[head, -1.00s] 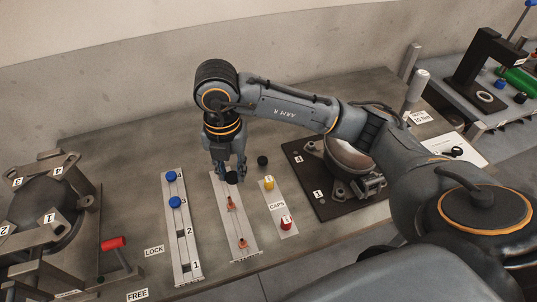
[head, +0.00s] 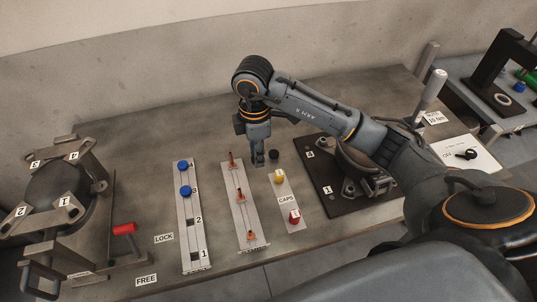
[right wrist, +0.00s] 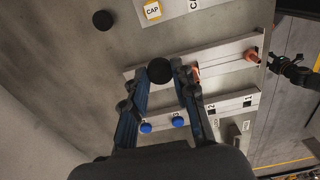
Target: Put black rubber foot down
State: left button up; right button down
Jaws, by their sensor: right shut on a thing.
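My right gripper (head: 258,164) is shut on a black rubber foot (right wrist: 159,71), which shows as a dark disc between the fingertips in the right wrist view. In the head view the fingers hide most or all of this foot. The gripper is beside the far end of a pale strip (head: 246,217) with several orange-red posts; the far post (head: 231,160) is bare. A second black foot (head: 273,154) stands on the table just right of the gripper; it also shows in the right wrist view (right wrist: 103,20). A dark jointed part (right wrist: 292,70), seemingly my left gripper, shows past the table edge.
Left of the post strip is a numbered strip (head: 193,240) with blue caps (head: 185,192) at its far end. A CAPS card (head: 288,199) holds yellow and red caps. A dark plate (head: 325,195) with a compressor stands right. The table behind the strips is clear.

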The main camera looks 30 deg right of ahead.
jog(key=w+d+f, duration=0.1)
jog(key=f, duration=0.1)
jog(key=w+d+f+p, duration=0.1)
jog(key=d, duration=0.1)
jog(key=w+d+f, duration=0.1)
jog(key=f, duration=0.1)
jog(key=shift+w+d+f, duration=0.2)
jog(key=shift+f, duration=0.1)
jog(key=shift+w+d+f+p, duration=0.15)
jog(key=shift+f+p, duration=0.4)
jog(key=shift+f, duration=0.4)
jog(key=shift+d+f+p, duration=0.1)
jog(key=shift+f+p, duration=0.4)
jog(key=shift+f, duration=0.45)
jog(key=shift+f, duration=0.15)
jog(key=c, duration=1.1)
grip_release()
jog(key=shift+o, duration=0.2)
